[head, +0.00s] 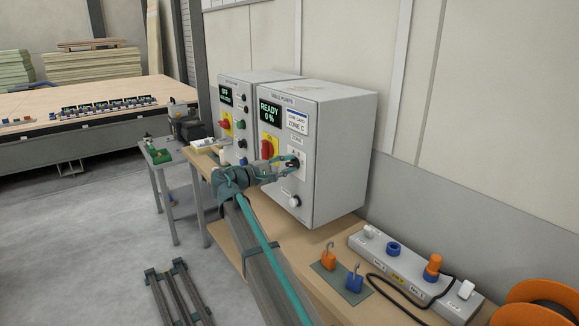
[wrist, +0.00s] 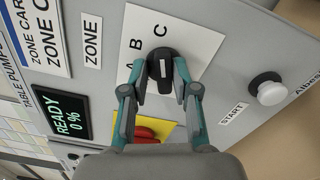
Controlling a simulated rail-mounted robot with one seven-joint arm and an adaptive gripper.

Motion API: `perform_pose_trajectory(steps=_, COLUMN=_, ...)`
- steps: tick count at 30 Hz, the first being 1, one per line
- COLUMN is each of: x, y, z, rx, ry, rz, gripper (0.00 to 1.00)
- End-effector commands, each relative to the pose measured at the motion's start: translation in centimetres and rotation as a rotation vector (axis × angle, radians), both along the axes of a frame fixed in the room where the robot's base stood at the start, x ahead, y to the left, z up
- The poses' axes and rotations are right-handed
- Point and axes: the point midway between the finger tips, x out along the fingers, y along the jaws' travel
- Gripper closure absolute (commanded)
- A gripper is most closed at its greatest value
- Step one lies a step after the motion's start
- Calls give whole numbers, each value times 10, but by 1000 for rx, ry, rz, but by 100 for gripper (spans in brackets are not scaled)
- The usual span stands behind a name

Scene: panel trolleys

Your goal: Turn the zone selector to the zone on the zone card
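The zone selector is a black knob (wrist: 162,63) on a white plate (wrist: 190,40) marked A, B and C. In the wrist view its bar and white mark run up and down, in line with the C; which end points is unclear. The zone card (head: 297,122) reads ZONE C in the head view. My gripper (wrist: 161,80) is at the knob, one finger on each side of its bar. The fingers are apart, and narrow gaps seem to show beside the bar; contact is hard to judge. In the head view my gripper (head: 291,164) partly hides the selector.
The table pumps cabinet (head: 335,150) has a READY 0 % display (head: 269,111), a red switch (head: 267,148) on yellow, and a white START button (head: 294,201) near the selector. A second cabinet (head: 232,90) stands behind. Padlocks (head: 328,256) and a control box (head: 410,275) lie on the bench.

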Motion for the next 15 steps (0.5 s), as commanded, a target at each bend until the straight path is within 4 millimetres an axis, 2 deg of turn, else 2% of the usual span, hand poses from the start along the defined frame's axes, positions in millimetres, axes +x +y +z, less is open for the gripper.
perform_pose_trajectory(steps=1, x=4, y=-4, z=1, rx=0, ry=-3, rz=-2, gripper=61)
perform_pose_trajectory(steps=3, x=4, y=-4, z=0, rx=0, ry=-1, rz=-3, gripper=53)
perform_pose_trajectory(steps=15, x=1, y=-3, z=-3, rx=3, ry=5, rz=-4, gripper=53)
